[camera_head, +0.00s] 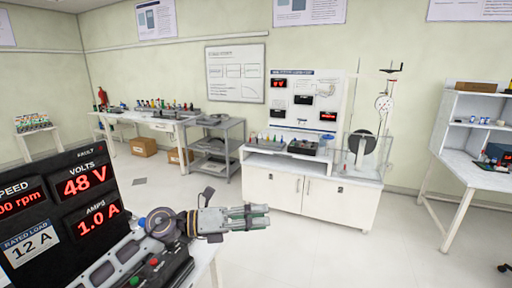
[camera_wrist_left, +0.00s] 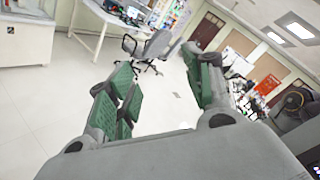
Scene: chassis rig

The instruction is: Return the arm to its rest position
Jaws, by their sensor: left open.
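My left gripper (camera_head: 262,215) reaches in from the lower left of the head view, over the near table's edge, pointing right. In the left wrist view its green-padded fingers (camera_wrist_left: 165,95) are spread apart with only floor and distant furniture between them. It is open and empty. My right gripper does not show in either view.
A black panel with red readouts (camera_head: 75,200) stands close at the lower left. A white cabinet (camera_head: 315,192) with instruments stands across the floor. A grey shelf cart (camera_head: 214,150) is left of it. A white desk (camera_head: 475,172) is at the right. Open floor (camera_head: 330,245) lies between.

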